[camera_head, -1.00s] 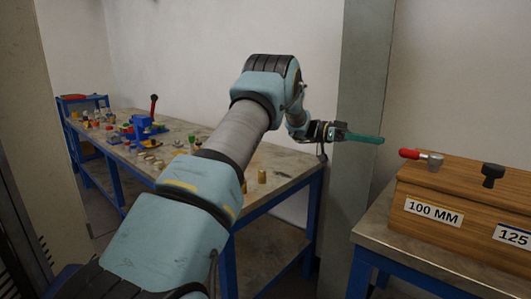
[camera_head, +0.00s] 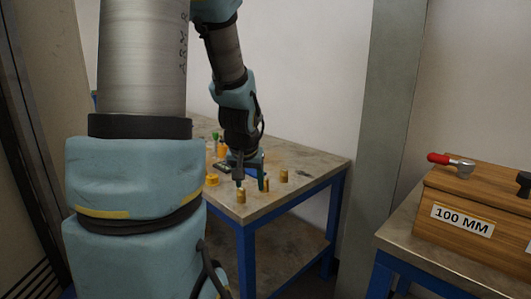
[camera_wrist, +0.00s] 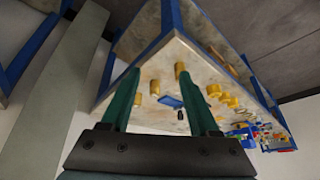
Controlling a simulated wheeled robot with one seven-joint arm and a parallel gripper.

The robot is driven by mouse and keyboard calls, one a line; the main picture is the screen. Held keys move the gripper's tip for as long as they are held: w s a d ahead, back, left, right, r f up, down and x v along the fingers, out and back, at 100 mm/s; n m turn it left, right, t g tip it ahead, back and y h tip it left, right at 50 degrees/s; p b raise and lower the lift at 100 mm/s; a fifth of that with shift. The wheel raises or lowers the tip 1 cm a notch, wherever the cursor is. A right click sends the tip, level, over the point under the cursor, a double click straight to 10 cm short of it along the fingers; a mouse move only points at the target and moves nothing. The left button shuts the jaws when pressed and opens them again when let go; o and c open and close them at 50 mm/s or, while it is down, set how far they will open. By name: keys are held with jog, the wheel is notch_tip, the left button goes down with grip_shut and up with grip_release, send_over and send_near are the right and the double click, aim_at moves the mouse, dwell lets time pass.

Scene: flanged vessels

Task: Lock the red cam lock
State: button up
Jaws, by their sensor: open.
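A red handle with a metal end (camera_head: 451,163), which looks like the red cam lock, lies on top of the wooden box labelled 100 MM (camera_head: 420,200) at the right of the head view. I cannot tell from here whether it is locked. My gripper (camera_head: 250,182) points down over the near right corner of the workbench (camera_head: 300,192), well left of the box. In the wrist view its two green fingers (camera_wrist: 158,74) stand apart, open, with nothing held between them. The cam lock is not visible in the wrist view.
Brass-coloured cylinders (camera_head: 241,196) stand on the workbench close around my gripper, with another (camera_head: 284,176) to its right. A grey pillar (camera_head: 395,120) stands between the workbench and the box's table (camera_head: 402,230). More small items are at the bench's far end (camera_wrist: 265,137).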

jog(key=s+a+f+g, duration=0.1)
jog(key=s+g, duration=0.1)
jog(key=s, duration=0.4)
jog(key=s+a+f+n+g, duration=0.1)
jog(key=s, duration=0.6)
jog(key=shift+a+f+g, duration=0.2)
jog(key=shift+f+g, duration=0.05)
jog(key=shift+g, duration=0.15)
